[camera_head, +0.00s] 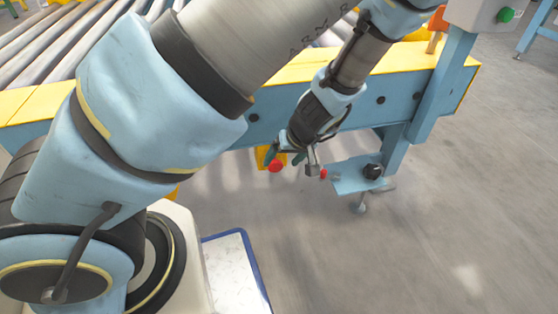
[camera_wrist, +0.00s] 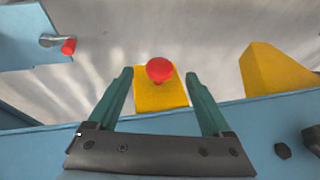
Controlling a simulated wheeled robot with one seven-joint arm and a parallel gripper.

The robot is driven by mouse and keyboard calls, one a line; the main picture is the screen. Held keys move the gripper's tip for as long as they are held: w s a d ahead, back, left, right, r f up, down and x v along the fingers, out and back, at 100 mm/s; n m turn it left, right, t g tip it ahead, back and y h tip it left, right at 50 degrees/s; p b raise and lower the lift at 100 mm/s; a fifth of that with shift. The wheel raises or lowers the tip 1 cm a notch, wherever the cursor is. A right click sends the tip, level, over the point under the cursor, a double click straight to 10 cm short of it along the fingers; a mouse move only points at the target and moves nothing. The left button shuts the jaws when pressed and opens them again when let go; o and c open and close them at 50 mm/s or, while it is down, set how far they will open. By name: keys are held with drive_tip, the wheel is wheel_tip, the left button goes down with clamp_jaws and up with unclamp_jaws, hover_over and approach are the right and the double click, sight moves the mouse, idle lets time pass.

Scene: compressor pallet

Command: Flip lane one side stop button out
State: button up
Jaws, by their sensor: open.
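The side stop button (camera_head: 275,167) is a red mushroom head on a small yellow box (camera_head: 263,155) at the side of the blue conveyor frame. In the wrist view the red button (camera_wrist: 159,69) stands on the yellow box (camera_wrist: 158,97), between the tips of my two green fingers in the picture. My gripper (camera_wrist: 159,74) is open, with a finger on each side of the button and visible space between. I cannot tell how far the tips are from it in depth. In the head view my gripper (camera_head: 284,158) is beside the button, partly covering the yellow box.
A small red-tipped lever (camera_head: 323,174) sits close right of my gripper, by a blue bracket (camera_head: 350,180) with a black knob (camera_head: 373,171). The lever also shows in the wrist view (camera_wrist: 68,46). A yellow block (camera_wrist: 272,75) is at right there. Floor is clear below.

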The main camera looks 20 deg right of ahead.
drive_tip(key=p+v, duration=0.2)
drive_tip(key=v, duration=0.4)
drive_tip(key=shift+r, duration=0.3)
drive_tip(key=shift+s, duration=0.15)
